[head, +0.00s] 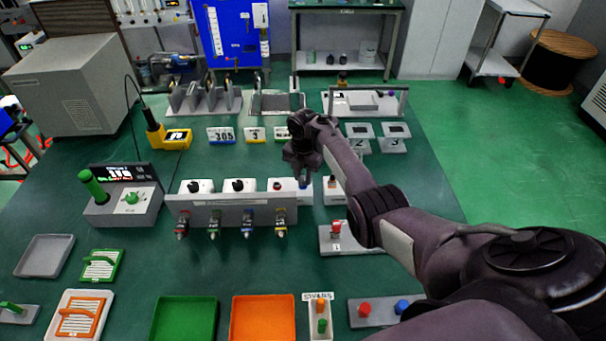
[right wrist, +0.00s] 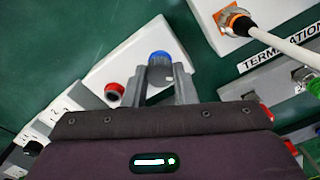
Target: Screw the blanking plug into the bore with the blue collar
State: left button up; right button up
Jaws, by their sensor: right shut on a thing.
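In the right wrist view, a white block (right wrist: 126,66) carries a bore with a red collar (right wrist: 114,92) and a bore with a blue collar (right wrist: 160,57). My right gripper (right wrist: 162,88) is over the blue collar, its two fingers shut on a grey cylindrical piece, which seems to be the blanking plug (right wrist: 160,75). The plug lines up with the blue collar; I cannot tell how deep it sits, and the bore is hidden. My left gripper is not in view.
The grey panel (head: 230,212) with several cable connectors stands just left of the gripper; an orange connector (right wrist: 238,20) with a white cable shows close by. Green (head: 184,320) and orange (head: 263,320) trays lie at the front. The bench between panel and trays is clear.

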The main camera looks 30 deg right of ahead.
jog(key=m+p, duration=0.1)
jog(key=m, duration=0.2)
jog(key=shift+r, duration=0.1)
jog(key=m+p, duration=0.1)
jog(key=m, duration=0.2)
jog(key=shift+m, duration=0.3)
jog(key=m+p, duration=0.1)
jog(key=m, duration=0.2)
jog(key=shift+m, duration=0.3)
jog(key=m+p, duration=0.1)
jog(key=m, duration=0.2)
jog(key=shift+m, duration=0.3)
jog(key=m, duration=0.3)
jog(key=shift+m+p, duration=0.3)
jog(key=shift+p, duration=0.05)
jog(key=m, duration=0.3)
jog(key=shift+m, duration=0.4)
jog(key=m, duration=0.3)
jog(key=shift+a, duration=0.1)
jog(key=shift+m, duration=2.1)
